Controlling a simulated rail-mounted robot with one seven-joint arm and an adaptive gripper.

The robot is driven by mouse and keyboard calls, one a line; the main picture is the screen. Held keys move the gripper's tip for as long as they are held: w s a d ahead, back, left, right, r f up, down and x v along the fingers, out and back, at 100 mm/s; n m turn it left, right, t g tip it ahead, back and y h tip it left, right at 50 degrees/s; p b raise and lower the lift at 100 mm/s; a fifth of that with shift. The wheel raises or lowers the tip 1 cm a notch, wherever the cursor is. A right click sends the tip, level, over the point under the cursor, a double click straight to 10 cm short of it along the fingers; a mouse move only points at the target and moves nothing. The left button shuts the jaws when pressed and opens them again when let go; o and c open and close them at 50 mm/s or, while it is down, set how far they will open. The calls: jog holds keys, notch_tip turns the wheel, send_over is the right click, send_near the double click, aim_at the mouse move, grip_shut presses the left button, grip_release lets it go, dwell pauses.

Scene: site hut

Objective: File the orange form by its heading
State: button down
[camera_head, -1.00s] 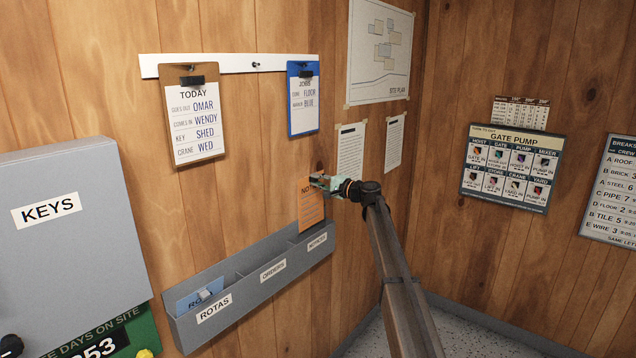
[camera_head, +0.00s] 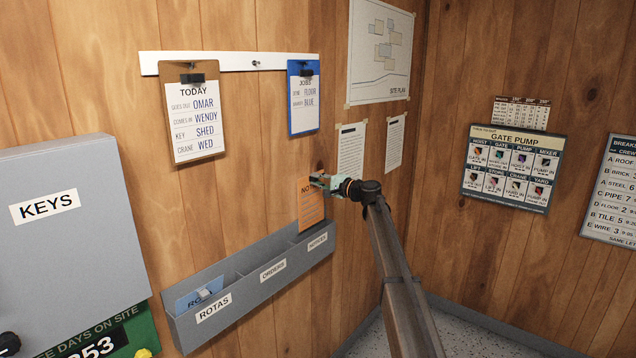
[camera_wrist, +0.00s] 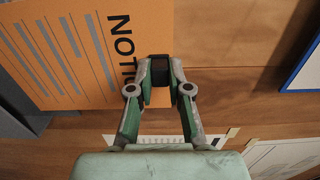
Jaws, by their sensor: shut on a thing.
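The orange form (camera_head: 311,203) is upright in my gripper (camera_head: 318,181), its heading beginning "NO" in the head view and "NOTIC" in the wrist view (camera_wrist: 70,50). My gripper (camera_wrist: 160,80) is shut on the form's edge near the heading. The grey wall rack (camera_head: 252,284) has compartments labelled ROTAS, ORDERS and NOTICES. The form hangs in front of or just above the NOTICES end; its lower edge is close to the rack's rim, and I cannot tell whether it is inside. A blue form (camera_head: 190,299) sits in the ROTAS compartment.
A grey KEYS box (camera_head: 65,235) is on the wall at left. Above the rack hang the TODAY clipboard (camera_head: 195,125) and the blue JOBS clipboard (camera_head: 303,100). Papers (camera_head: 351,150) are pinned behind my gripper. A GATE PUMP board (camera_head: 512,168) is on the right wall.

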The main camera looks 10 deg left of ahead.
aim_at(312, 208)
jog(key=shift+f, duration=0.15)
dwell(0.3)
jog(key=shift+f+b, duration=1.45)
jog(key=shift+f+b, duration=1.35)
jog(key=shift+f, duration=0.15)
jog(key=shift+f, duration=0.15)
jog(key=shift+f+b, duration=1.35)
jog(key=shift+f, duration=0.05)
jog(key=shift+f+b, duration=1.3)
jog(key=shift+f, duration=0.25)
